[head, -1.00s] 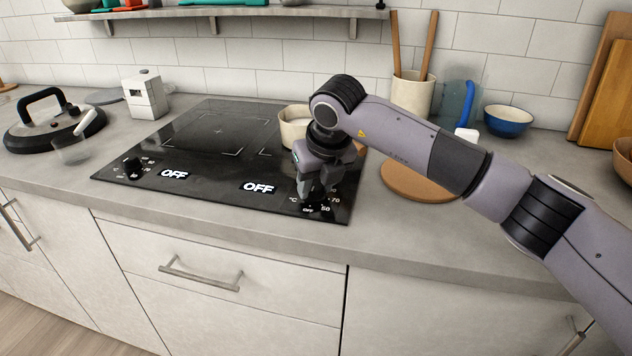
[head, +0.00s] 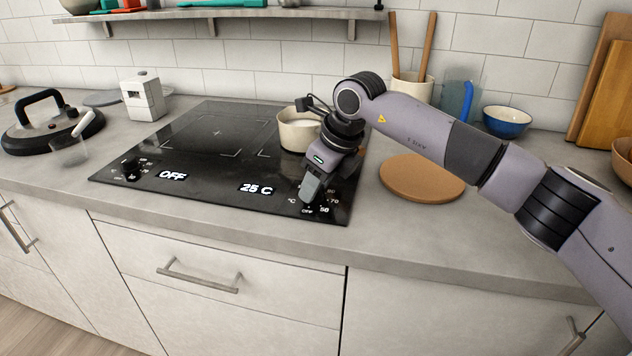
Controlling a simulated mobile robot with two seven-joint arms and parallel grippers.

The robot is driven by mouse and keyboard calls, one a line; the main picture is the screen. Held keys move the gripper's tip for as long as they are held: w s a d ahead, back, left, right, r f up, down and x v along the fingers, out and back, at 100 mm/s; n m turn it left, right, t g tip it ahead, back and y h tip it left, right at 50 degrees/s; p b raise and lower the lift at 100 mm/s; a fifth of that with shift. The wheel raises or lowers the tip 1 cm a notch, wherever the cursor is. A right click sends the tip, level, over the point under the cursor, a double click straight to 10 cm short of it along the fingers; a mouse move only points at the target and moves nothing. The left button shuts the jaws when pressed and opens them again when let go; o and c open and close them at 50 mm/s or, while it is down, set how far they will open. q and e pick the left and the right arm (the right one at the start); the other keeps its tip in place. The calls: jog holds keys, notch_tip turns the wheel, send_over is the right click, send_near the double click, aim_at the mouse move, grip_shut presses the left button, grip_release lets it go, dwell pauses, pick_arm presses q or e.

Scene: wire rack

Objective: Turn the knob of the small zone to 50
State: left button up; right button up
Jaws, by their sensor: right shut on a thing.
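The black cooktop (head: 215,178) is set in the grey counter. The right knob, by the small zone, is hidden behind my right gripper (head: 311,200), which points down at it and is shut on it. Marks such as 50 and 70 show beside it. The left knob (head: 131,169) stands free at the cooktop's left front. A cream pot (head: 297,130) stands at the back right of the cooktop, partly behind my right arm. My left gripper is not in view.
A round wooden board (head: 421,178) lies right of the cooktop under my right forearm. A utensil crock (head: 412,87) and a blue bowl (head: 507,121) stand behind it. The counter's front strip is clear.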

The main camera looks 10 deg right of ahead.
aim_at(330, 202)
jog(key=shift+r+n, duration=0.1)
jog(key=shift+n, duration=0.6)
jog(key=shift+w+d+n+g+y, duration=0.1)
jog(key=shift+n+g+y, duration=0.2)
jog(key=shift+n, duration=0.1)
jog(key=o, duration=1.1)
jog(key=shift+c, duration=0.2)
jog(key=v, duration=0.7)
